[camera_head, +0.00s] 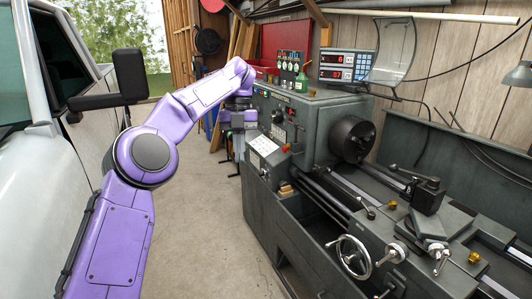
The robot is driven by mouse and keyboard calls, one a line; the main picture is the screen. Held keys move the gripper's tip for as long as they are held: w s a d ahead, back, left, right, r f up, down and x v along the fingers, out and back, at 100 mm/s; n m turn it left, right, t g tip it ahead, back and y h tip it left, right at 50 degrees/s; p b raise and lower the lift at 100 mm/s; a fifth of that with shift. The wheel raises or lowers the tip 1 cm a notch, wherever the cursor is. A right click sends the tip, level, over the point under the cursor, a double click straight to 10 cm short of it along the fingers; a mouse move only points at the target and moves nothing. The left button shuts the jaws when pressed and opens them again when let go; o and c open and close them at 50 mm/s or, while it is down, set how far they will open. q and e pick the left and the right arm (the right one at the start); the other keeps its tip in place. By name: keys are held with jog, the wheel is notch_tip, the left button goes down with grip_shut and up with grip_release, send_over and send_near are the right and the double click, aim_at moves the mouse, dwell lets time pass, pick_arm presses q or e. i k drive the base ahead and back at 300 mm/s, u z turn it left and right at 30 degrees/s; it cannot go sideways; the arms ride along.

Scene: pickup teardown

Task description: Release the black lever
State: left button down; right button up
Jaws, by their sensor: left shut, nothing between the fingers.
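A grey metal lathe (325,111) stands at the right. Its headstock front has dark knobs and small levers, with a black one (278,116) near the upper left. I cannot tell for certain which is the black lever of the task. My purple left arm reaches across to the lathe's left end. My left gripper (235,160) points down beside the headstock's left front edge, small and partly lost against the dark background. It is shut and empty. I cannot tell whether it touches the lathe. My right gripper is not in view.
A white pickup (52,165) with a black side mirror (128,78) stands close on the left. Bare concrete floor (205,230) lies between it and the lathe. A handwheel (354,257) and several small levers stick out from the lathe's carriage.

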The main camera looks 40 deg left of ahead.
aim_at(433, 181)
jog(key=u, duration=0.9)
jog(key=i, duration=0.95)
jog(key=z, duration=2)
jog(key=i, duration=0.5)
jog(key=z, duration=0.05)
